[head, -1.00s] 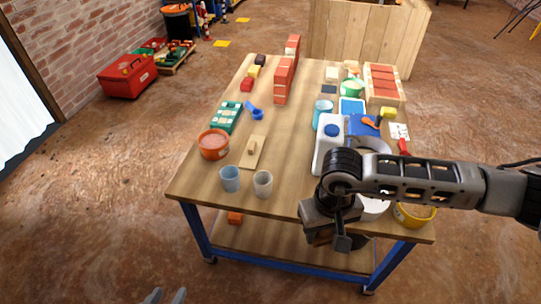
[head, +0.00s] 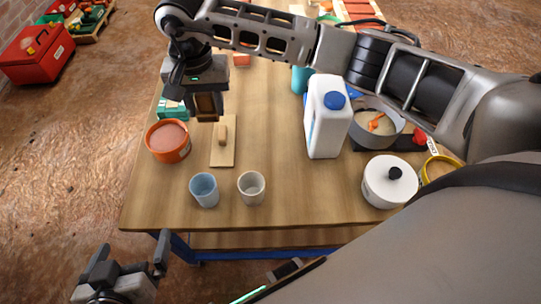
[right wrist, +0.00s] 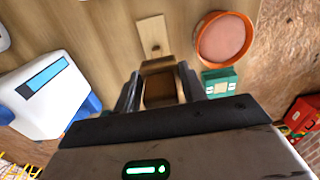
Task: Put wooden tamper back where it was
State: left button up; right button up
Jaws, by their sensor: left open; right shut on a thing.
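The wooden tamper, a brown wooden block (head: 207,106), hangs in my right gripper (head: 205,90). In the right wrist view the tamper (right wrist: 160,91) sits between the two dark fingers of my right gripper (right wrist: 163,88), which is shut on it. The tamper is above the left part of the wooden table (head: 290,215), behind the orange bowl and the wooden float in the head view. Its gap to the tabletop is hard to judge. My left gripper (head: 128,262) is open and empty, low at the left, in front of the table's edge.
The orange bowl (head: 168,140) and wooden float (head: 223,152) are close to the tamper. A green box (head: 172,110) is partly hidden behind the gripper. Blue cup (head: 204,190), pale cup (head: 251,188), white jug (head: 328,118) and white lidded pot (head: 388,182) stand on the table. The front middle is clear.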

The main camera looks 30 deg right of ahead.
jog(key=s+d+f, duration=0.2)
jog(key=d, duration=0.1)
jog(key=s+d+f+p, duration=0.1)
jog(key=d+f, duration=0.2)
jog(key=d, duration=0.1)
jog(key=s+d+f, duration=0.2)
jog(key=d+f, duration=0.1)
jog(key=shift+s+d+f, duration=0.1)
jog(key=shift+s+d, duration=0.2)
jog(key=shift+d, duration=0.05)
jog(key=shift+s+d+f, duration=0.15)
jog(key=shift+d+f, duration=0.1)
jog(key=shift+f, duration=0.1)
pick_arm(q)
jog(key=shift+w+r, duration=0.15)
pick_arm(e)
jog(key=shift+s+d+f, duration=0.1)
jog(key=shift+d+f, duration=0.05)
jog(key=shift+f, duration=0.8)
jog(key=shift+d+f, duration=0.1)
jog(key=shift+f, duration=0.8)
jog(key=shift+f, duration=0.1)
jog(key=o, duration=1)
pick_arm(q)
jog(key=shift+r, duration=0.15)
